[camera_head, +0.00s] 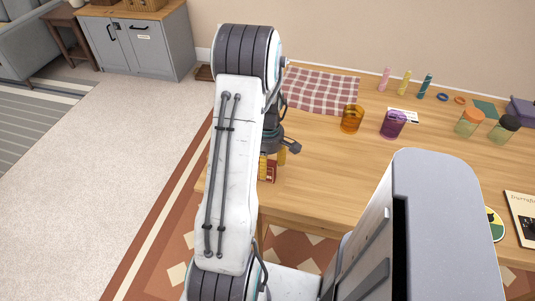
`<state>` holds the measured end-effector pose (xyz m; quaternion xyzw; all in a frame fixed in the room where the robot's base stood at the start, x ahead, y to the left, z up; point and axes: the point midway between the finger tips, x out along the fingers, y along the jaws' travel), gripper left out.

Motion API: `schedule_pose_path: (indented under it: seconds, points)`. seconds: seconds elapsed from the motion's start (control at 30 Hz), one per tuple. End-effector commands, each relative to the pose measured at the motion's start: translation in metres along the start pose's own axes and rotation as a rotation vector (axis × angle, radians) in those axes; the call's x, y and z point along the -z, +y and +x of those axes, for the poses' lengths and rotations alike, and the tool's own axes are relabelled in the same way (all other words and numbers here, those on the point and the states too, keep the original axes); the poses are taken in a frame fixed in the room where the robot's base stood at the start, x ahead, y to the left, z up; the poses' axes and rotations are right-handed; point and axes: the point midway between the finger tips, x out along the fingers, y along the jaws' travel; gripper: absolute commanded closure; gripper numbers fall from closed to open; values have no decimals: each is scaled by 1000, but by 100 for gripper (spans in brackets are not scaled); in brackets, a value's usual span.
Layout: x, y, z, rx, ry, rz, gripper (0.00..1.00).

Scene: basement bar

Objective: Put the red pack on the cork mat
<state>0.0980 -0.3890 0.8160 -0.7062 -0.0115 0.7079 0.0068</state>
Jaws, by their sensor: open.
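The red pack (271,171) stands near the left front edge of the wooden table, partly hidden behind my arm. My gripper (285,148) is just above and beside it, partly hidden by my own arm. It is open, with one dark finger pointing right. Whether the fingers are around the pack cannot be told. No cork mat can be made out in this view.
On the wooden table (335,185) are a checked cloth (322,88), an orange glass (352,119), a purple glass (393,124) and two lidded jars (468,124). Several small items line the back. The table's middle is clear. A grey cabinet (145,45) stands at the back left.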

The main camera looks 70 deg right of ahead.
Motion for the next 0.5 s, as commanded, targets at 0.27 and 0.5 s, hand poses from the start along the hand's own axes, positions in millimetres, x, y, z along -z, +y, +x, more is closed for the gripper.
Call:
schedule_pose_path:
  seconds: [0.27, 0.5]
  points:
    - [0, 1, -37, -5, 0, 0, 43]
    - [0, 1, -79, -4, 0, 0, 43]
